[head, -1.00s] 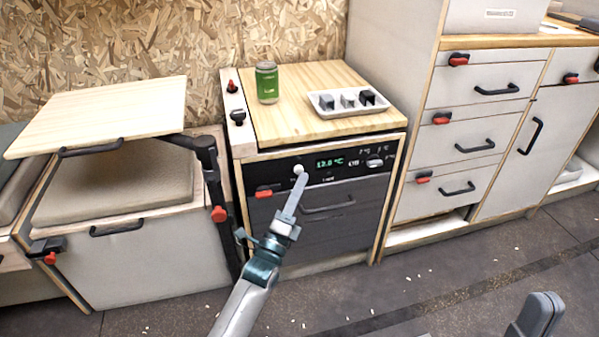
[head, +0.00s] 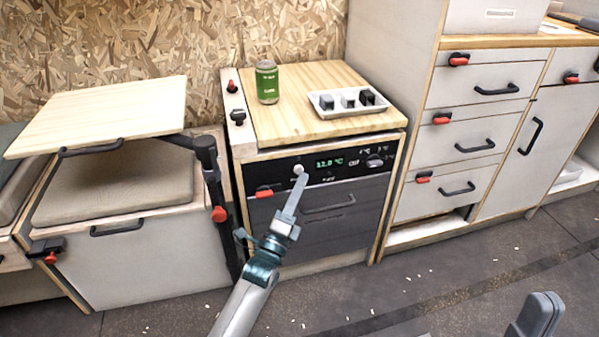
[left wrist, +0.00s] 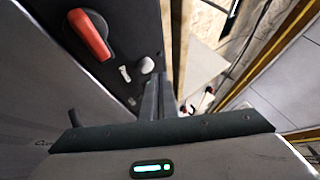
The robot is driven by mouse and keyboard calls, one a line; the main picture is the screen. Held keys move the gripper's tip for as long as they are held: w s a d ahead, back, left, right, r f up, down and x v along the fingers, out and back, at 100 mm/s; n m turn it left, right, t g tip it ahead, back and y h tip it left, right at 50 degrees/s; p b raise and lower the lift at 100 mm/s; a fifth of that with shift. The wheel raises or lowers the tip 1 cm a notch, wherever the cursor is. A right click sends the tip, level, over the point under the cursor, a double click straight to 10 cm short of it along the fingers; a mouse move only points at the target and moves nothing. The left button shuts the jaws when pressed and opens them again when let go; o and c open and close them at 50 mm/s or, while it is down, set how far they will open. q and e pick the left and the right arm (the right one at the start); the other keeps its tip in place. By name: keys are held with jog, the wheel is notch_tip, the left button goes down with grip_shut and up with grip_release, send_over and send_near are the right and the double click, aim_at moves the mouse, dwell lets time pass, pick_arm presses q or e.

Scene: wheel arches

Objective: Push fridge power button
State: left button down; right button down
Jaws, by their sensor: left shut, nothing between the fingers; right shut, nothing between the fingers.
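The fridge (head: 335,219) is the dark-fronted unit under the wooden top, with a black control panel (head: 344,164) and a lit green display reading about 12.0 °C. The white round power button (head: 298,169) is at the left part of the panel. It also shows in the left wrist view (left wrist: 147,65). My left gripper (head: 301,176) is shut and empty, its fingertips right at the button; in the left wrist view the fingertips (left wrist: 160,76) lie close beside it. I cannot tell whether they touch. My right gripper (head: 537,315) is shut, low at the right, away from the fridge.
A red latch (head: 264,192) sits left of the fridge drawer; it is large in the left wrist view (left wrist: 88,34). A green can (head: 267,82) and a white tray (head: 347,103) stand on top. A black table post (head: 210,175) rises at the left. The floor in front is open.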

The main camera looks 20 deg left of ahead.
pick_arm(q)
jog(key=shift+w, duration=0.1)
jog(key=shift+w+a, duration=0.25)
jog(key=shift+w+a, duration=0.2)
jog(key=shift+w, duration=0.15)
dwell(1.0)
jog(key=shift+s, duration=0.15)
jog(key=shift+s+d+p, duration=0.45)
jog(key=shift+s+p, duration=0.1)
jog(key=s+d+p, duration=0.2)
jog(key=s+d, duration=0.1)
jog(key=s, duration=0.2)
jog(key=shift+d, duration=0.2)
dwell(0.6)
dwell(1.1)
